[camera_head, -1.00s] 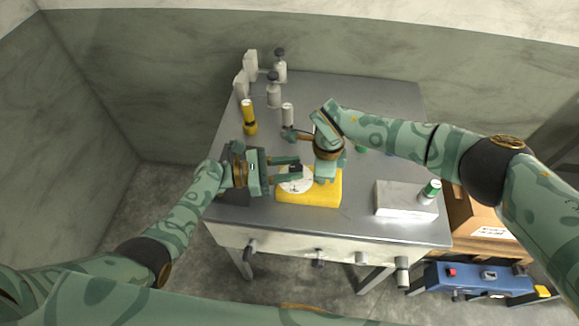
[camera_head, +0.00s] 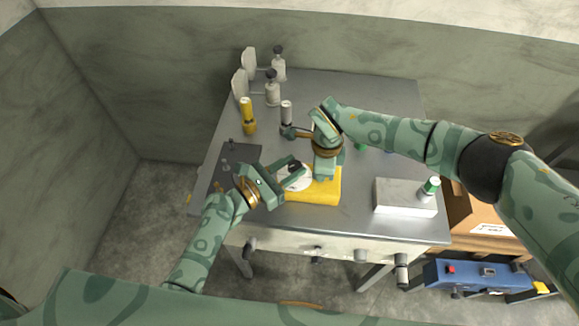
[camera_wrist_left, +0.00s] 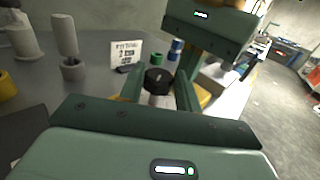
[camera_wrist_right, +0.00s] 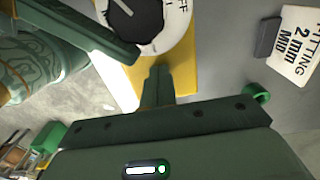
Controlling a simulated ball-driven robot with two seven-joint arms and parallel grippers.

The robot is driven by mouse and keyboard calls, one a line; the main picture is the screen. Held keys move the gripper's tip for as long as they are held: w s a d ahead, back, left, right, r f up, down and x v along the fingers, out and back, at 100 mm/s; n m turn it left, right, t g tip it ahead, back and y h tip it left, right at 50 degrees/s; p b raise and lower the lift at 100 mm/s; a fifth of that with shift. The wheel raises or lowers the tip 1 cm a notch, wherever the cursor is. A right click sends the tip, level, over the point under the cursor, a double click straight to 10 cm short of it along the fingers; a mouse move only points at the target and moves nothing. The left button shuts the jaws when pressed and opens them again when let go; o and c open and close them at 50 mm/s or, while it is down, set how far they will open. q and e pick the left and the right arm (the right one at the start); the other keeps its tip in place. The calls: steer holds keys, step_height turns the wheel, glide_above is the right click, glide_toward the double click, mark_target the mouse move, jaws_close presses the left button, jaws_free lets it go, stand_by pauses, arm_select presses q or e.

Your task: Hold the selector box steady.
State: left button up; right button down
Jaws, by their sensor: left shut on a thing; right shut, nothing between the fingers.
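The selector box (camera_head: 316,196) is a yellow box on the grey table, with a white dial plate (camera_head: 300,184) and a black knob (camera_head: 295,167) on top. My left gripper (camera_head: 291,172) reaches in from the lower left, shut on the black knob, which shows between its fingers in the left wrist view (camera_wrist_left: 157,80). My right gripper (camera_head: 325,177) is shut and empty, pointing down at the right part of the box. In the right wrist view its closed fingertips (camera_wrist_right: 160,72) are over the yellow top beside the dial; I cannot tell whether they touch.
A yellow cylinder (camera_head: 248,116) and white bottles (camera_head: 272,90) stand at the back left. A dark mat (camera_head: 238,157) lies left of the box. A label card (camera_wrist_right: 295,45) stands behind.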

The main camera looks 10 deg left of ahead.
arm_select(q)
steer(key=shift+s+d+f, duration=0.1)
steer(key=shift+d, duration=0.05)
steer(key=o, duration=1)
steer(key=shift+c, duration=0.2)
steer(key=v, duration=1.2)
